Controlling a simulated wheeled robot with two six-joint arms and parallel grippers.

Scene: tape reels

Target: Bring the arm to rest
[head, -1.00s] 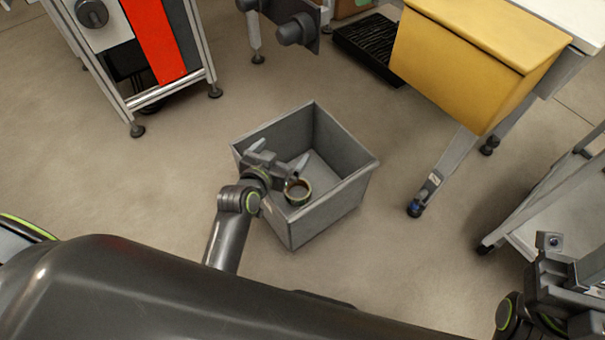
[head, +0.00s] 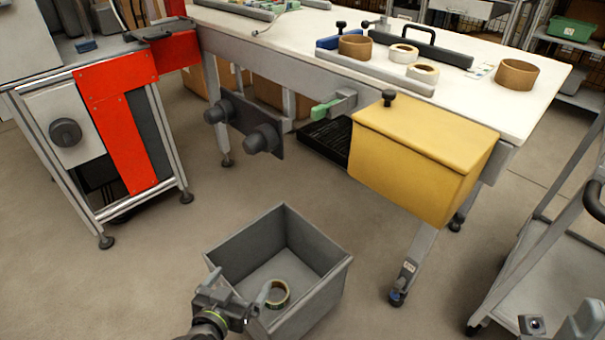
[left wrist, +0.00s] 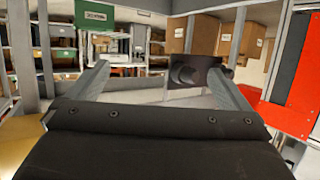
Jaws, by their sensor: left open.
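My left gripper (head: 238,287) is open and empty at the near-left rim of the grey bin (head: 335,277). Its two spread fingers also show in the left wrist view (left wrist: 162,80), with nothing between them. A tape reel (head: 287,297) lies inside the bin, just right of the gripper and apart from it. The near part of the bin is partly hidden by my left gripper. My right gripper (head: 560,325) shows only partly at the bottom right corner, and its jaws cannot be made out.
A white table (head: 470,95) holds several tape reels, including a brown one (head: 517,74). A yellow box (head: 420,160) hangs at its front. A red-panelled machine frame (head: 118,120) stands left, a grey cart (head: 530,265) right. The floor around the bin is clear.

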